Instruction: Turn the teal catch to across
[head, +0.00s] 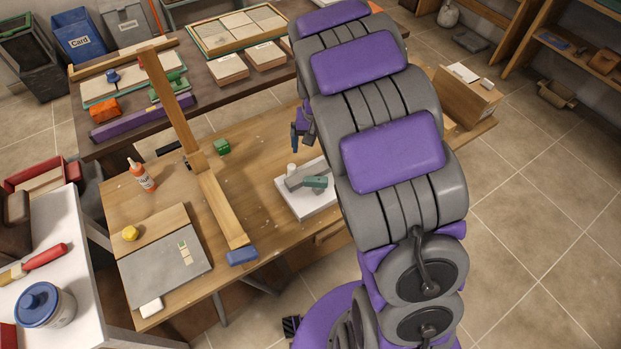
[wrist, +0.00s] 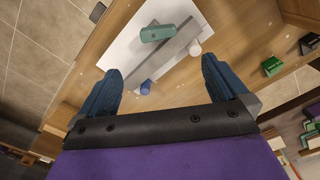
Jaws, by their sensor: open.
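The teal catch (head: 316,183) is a small rounded block on a grey bar (head: 303,176), fixed over a white board (head: 308,204) on the wooden workbench. In the wrist view the teal catch (wrist: 165,31) lies near the top, at an angle to the grey bar (wrist: 165,60), overlapping its upper part. My gripper (wrist: 161,66) is open and empty, with its two dark blue fingers apart; the catch is beyond the fingertips, not between them. In the head view my gripper (head: 301,138) is partly hidden behind my arm.
A wooden beam (head: 205,180) crosses the bench left of the board. Bare bench surrounds the board.

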